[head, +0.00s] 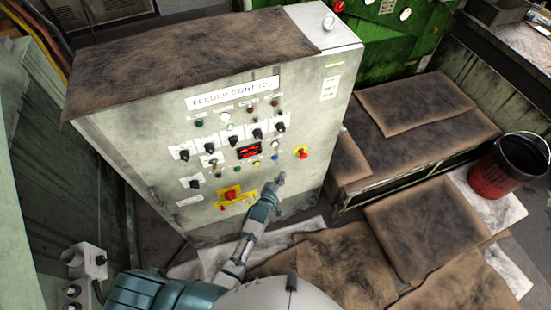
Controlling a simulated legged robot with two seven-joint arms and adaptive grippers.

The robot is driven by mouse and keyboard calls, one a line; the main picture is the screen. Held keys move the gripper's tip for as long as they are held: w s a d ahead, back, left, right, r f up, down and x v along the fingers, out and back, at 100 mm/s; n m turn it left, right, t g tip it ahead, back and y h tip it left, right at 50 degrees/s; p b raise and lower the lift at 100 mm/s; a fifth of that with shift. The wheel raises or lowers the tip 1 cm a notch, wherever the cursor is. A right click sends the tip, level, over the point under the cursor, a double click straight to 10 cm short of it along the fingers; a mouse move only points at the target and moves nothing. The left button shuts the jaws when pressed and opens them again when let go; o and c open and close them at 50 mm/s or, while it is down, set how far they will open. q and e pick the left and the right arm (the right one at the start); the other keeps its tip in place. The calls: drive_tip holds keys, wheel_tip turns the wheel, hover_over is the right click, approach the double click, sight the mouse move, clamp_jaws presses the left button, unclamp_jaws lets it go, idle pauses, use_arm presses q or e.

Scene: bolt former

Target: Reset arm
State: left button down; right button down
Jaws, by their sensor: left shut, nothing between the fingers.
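The grey feeder control cabinet (140,160) stands in front of me, its sloped face full of knobs, buttons and a red lit display (249,151). My left arm reaches up from the bottom of the head view. My left gripper (279,180) is shut and empty, in front of the lower right part of the panel. It is right of the red stop button on a yellow plate (231,195) and below the red and yellow switch (302,153). I cannot tell whether its tip touches the panel. My right gripper is out of view.
A brown stained cloth (180,55) covers the cabinet top. Stained mats (425,225) lie on the floor and on a low bench at right. A red and black bucket (500,168) stands at far right. A green machine (385,50) is behind. A grey socket box (85,262) is lower left.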

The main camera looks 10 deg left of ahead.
use_arm(q)
drive_tip(key=shift+f, duration=0.1)
idle(0.7)
drive_tip(key=s+a+f+m+g+b, duration=0.1)
drive_tip(key=s+a+f+g, duration=0.1)
drive_tip(key=s+f, duration=0.55)
drive_tip(key=s+a+f+m+g+y, duration=0.15)
drive_tip(key=s+f, duration=0.25)
drive_tip(key=f, duration=0.6)
drive_tip(key=s+a+f+g+b, duration=0.1)
drive_tip(key=s+f+g, duration=0.2)
drive_tip(key=s+f, duration=0.45)
drive_tip(key=s+a+f+m+g, duration=0.1)
drive_tip(key=s+a+f+g, duration=0.1)
drive_tip(key=s+f, duration=0.4)
drive_tip(key=s+a+f+m+g+y+b, duration=0.1)
drive_tip(key=s+a+f, duration=0.4)
drive_tip(key=s, duration=1)
drive_tip(key=s+a+f+m+g, duration=0.1)
drive_tip(key=s+a+f+g, duration=0.2)
drive_tip(key=s+f, duration=0.4)
drive_tip(key=s+a, duration=0.1)
drive_tip(key=s, duration=0.3)
drive_tip(key=shift+s+a+f+g, duration=0.15)
drive_tip(key=shift+s+f+g, duration=0.05)
drive_tip(key=shift+s+g, duration=0.15)
drive_tip(key=shift+y, duration=0.25)
